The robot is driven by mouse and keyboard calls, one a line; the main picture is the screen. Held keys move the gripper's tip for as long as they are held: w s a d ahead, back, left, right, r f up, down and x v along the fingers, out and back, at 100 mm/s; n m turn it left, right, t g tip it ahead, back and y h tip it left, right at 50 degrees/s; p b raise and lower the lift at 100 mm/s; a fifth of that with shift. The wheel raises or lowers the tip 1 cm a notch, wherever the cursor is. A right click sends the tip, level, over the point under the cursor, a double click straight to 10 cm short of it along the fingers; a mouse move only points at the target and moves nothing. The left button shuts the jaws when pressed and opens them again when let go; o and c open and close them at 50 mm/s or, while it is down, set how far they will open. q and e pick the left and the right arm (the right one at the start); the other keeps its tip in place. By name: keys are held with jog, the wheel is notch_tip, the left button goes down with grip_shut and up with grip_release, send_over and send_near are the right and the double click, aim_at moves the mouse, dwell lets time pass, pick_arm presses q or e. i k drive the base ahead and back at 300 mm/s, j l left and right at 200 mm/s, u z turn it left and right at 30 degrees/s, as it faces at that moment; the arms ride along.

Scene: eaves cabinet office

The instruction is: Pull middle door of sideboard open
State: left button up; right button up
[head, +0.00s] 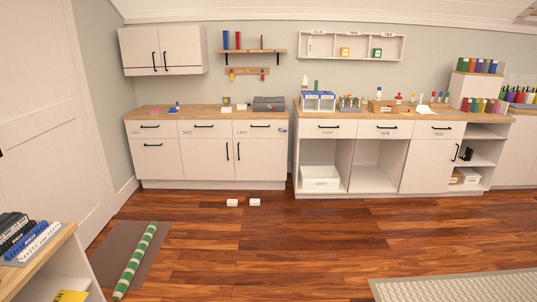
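The sideboard (208,185) stands against the back wall on the left, some distance away across the floor. It is white with a wooden top and a row of three drawers above three fronts. Its middle door (204,160) is shut, with a black vertical handle (227,151) near its right edge. The right door (262,160) is shut, its handle (238,151) close beside the middle one's. The left front (155,164) is shut and has a horizontal handle. Neither of my grippers is in view.
Two small white blocks (243,202) lie on the floor before the sideboard. A grey mat (112,244) with a green striped roll (135,260) lies front left, beside a low shelf unit (38,262). A rug (455,289) lies front right. The middle wooden floor (270,250) is clear.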

aim_at(213, 159)
jog(key=i, duration=3.1)
jog(key=i+u, duration=0.25)
jog(key=i, duration=0.25)
jog(key=i+l+u, duration=0.3)
jog(key=i, duration=0.15)
jog(key=i+j, duration=0.05)
